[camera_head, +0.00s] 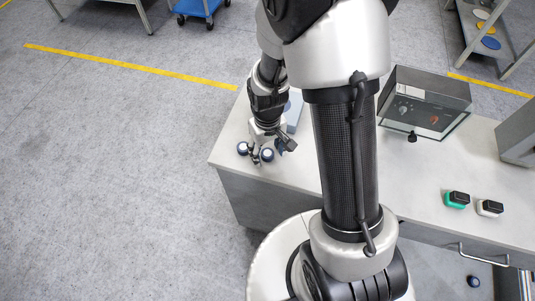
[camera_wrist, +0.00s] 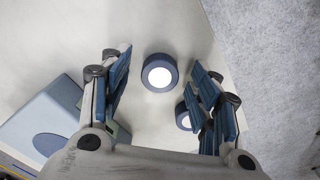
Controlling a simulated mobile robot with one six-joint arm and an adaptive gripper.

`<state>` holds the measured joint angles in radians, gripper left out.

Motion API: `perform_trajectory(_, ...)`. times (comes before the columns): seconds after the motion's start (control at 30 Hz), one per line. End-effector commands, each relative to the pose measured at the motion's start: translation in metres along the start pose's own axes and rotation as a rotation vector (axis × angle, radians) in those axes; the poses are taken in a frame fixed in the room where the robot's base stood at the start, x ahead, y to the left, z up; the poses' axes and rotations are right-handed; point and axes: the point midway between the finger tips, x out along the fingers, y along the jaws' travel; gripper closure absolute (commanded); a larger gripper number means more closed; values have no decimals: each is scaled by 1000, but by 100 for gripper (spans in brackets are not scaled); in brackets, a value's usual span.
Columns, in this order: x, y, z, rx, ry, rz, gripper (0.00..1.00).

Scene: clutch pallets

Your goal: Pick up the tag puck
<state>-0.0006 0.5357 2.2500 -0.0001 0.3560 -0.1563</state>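Two round dark blue pucks with white tops stand on the grey counter. One puck (camera_head: 242,148) is near the counter's left end; in the wrist view this or a like puck (camera_wrist: 160,73) shows between my fingertips, beyond them. A second puck (camera_head: 267,154) is close by; a puck (camera_wrist: 183,116) also shows partly hidden by my right-hand finger in the wrist view. I cannot tell which one is the tag puck. My gripper (camera_head: 257,159) points down over this spot; in the wrist view its fingers (camera_wrist: 163,75) are spread, with nothing between them.
A grey-blue box (camera_wrist: 42,122) with a blue oval stands beside my gripper, also seen in the head view (camera_head: 293,112). A glass-fronted device (camera_head: 425,103), a green-based block (camera_head: 456,200) and a white-based block (camera_head: 489,208) are farther right. The counter edge (camera_head: 214,158) is near on the left.

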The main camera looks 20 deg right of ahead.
Motion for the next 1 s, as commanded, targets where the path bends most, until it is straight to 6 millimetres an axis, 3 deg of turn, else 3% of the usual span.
perform_trajectory(0.63, 0, 0, 0, 0, 0, 0, 87)
perform_trajectory(1.0, -8, 0, -1, 0, 2, 0, 87)
